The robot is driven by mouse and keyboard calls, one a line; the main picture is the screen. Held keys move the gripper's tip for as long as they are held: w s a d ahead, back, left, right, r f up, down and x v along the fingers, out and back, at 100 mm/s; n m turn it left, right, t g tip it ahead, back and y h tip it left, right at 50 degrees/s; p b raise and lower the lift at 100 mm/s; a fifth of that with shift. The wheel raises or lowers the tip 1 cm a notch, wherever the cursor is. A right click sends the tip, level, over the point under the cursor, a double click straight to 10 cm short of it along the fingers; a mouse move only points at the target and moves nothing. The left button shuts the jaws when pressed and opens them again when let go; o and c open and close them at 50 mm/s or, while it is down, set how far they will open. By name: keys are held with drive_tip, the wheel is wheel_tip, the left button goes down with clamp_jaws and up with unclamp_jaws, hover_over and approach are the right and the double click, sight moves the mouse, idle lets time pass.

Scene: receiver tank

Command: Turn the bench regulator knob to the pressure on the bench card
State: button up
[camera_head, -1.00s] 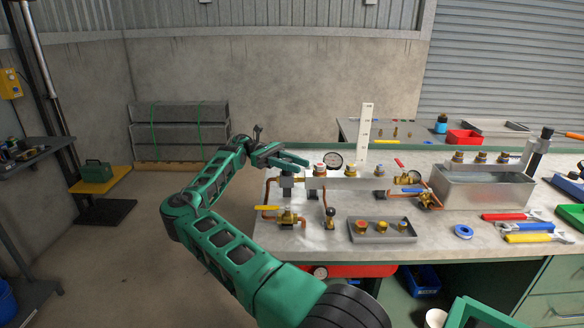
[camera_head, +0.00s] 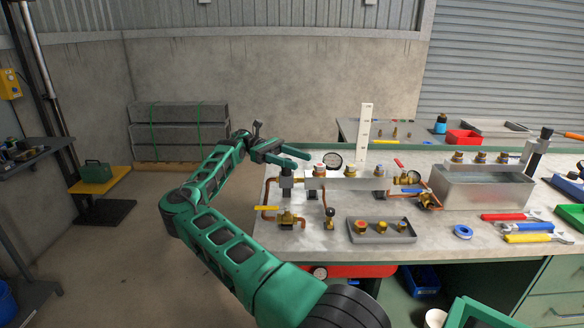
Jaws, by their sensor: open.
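My gripper (camera_head: 302,160) is open and empty, with its fingers spread above the left end of the silver manifold (camera_head: 345,183) on the bench. A dark grey fitting (camera_head: 286,178) stands just below the fingers. I cannot tell for sure which fitting is the regulator knob. A tall white upright strip (camera_head: 365,132) with small dark marks stands behind the manifold. I cannot tell whether it is the bench card.
A tray of brass fittings (camera_head: 382,232), a blue tape roll (camera_head: 463,232) and a metal tank (camera_head: 485,190) lie to the right.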

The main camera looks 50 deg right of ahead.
drive_tip(key=a+r, duration=0.9)
drive_tip(key=a, duration=0.2)
drive_tip(key=shift+w+a, duration=0.2)
drive_tip(key=shift+a, duration=0.15)
